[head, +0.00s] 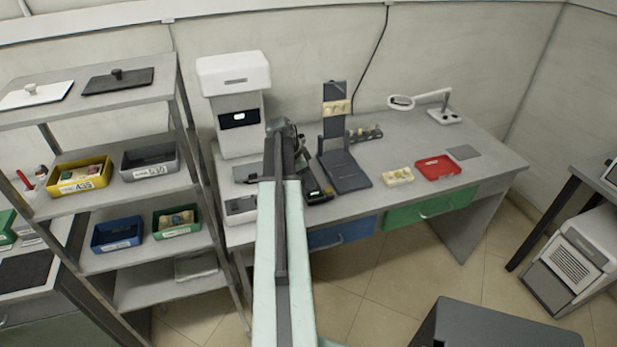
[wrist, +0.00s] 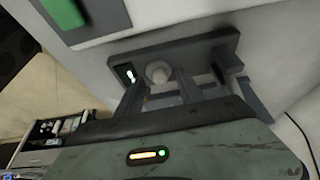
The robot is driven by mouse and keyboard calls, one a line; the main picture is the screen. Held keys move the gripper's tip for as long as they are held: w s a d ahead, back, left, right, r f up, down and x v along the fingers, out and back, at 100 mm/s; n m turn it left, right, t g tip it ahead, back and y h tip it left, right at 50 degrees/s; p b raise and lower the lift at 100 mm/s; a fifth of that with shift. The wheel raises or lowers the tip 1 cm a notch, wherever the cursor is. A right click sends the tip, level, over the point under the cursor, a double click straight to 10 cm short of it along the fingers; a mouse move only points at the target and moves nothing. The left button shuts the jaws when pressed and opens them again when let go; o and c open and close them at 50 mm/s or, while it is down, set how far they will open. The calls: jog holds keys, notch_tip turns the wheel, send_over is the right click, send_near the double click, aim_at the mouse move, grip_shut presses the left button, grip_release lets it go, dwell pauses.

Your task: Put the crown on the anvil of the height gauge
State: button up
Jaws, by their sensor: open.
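In the wrist view my gripper (wrist: 160,90) is open, its two dark fingers apart. A small whitish rounded piece (wrist: 157,72) shows between and just beyond the fingertips, against a dark grey block; I cannot tell whether it is the crown or whether a finger touches it. A small dark panel with white marks (wrist: 125,73) is left of it. In the head view my arm covers part of the bench, and the fingertips are not clear. A low dark device (head: 317,195) lies just right of my arm; I cannot tell whether it is the height gauge.
A white machine (head: 234,78) stands left of my arm. A tall dark stand (head: 344,170), a cream block (head: 398,176), a red tray (head: 438,167) and a magnifier lamp (head: 402,102) are to its right. The shelf rack (head: 115,98) holds bins at left. The bench's right end is mostly clear.

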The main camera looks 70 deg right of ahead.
jog(key=p+v, duration=1)
jog(key=v, duration=0.2)
jog(key=shift+p, duration=0.3)
jog(key=shift+s, duration=0.1)
